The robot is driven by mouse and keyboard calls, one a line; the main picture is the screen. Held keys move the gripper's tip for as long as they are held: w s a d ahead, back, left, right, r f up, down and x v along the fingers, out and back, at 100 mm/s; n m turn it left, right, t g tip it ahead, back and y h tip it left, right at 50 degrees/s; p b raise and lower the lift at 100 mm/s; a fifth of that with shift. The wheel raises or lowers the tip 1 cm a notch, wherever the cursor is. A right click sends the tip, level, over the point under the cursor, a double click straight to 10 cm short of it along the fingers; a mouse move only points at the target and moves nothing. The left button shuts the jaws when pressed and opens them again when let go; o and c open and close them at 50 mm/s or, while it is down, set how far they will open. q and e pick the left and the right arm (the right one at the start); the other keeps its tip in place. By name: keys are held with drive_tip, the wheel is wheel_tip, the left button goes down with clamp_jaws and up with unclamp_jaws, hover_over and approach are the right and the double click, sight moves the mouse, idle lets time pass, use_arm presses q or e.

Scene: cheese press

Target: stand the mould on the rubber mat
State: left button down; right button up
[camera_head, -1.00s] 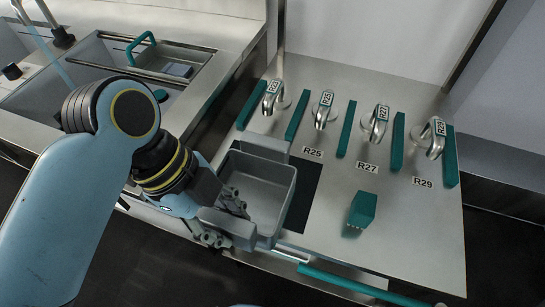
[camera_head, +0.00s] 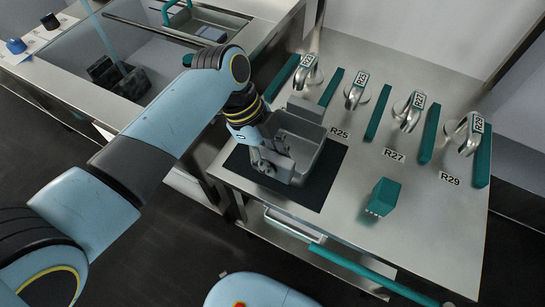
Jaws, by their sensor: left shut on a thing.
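The mould is a grey open-topped box (camera_head: 304,150) with a raised tab at its far side. It is upright over the black rubber mat (camera_head: 317,192), low and close to it. I cannot tell whether its base touches the mat. The mat shows in front of the mould and at its left and right. My left gripper (camera_head: 276,160) is shut on the near wall of the mould, and its fingers hide part of that side. The mould looks empty. My right gripper is not in view.
A teal block (camera_head: 383,197) stands on the steel counter (camera_head: 432,235) right of the mat. Curved metal fittings (camera_head: 408,110) and teal bars (camera_head: 378,110) line the back, with labels such as R25. A sink (camera_head: 160,58) lies left. Bare counter lies around the teal block.

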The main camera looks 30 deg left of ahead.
use_arm(q)
drive_tip(key=shift+w+f, duration=0.1)
drive_tip(key=shift+f, duration=0.15)
drive_tip(key=c, duration=1)
unclamp_jaws()
drive_tip(key=shift+c, duration=0.2)
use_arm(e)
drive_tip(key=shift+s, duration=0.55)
use_arm(q)
drive_tip(key=shift+a+r, duration=0.25)
drive_tip(key=shift+r, duration=0.2)
drive_tip(key=v, duration=1.1)
drive_tip(key=shift+p, duration=0.45)
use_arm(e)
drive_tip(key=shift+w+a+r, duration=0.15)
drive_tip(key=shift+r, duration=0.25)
use_arm(q)
drive_tip(key=shift+d, duration=0.1)
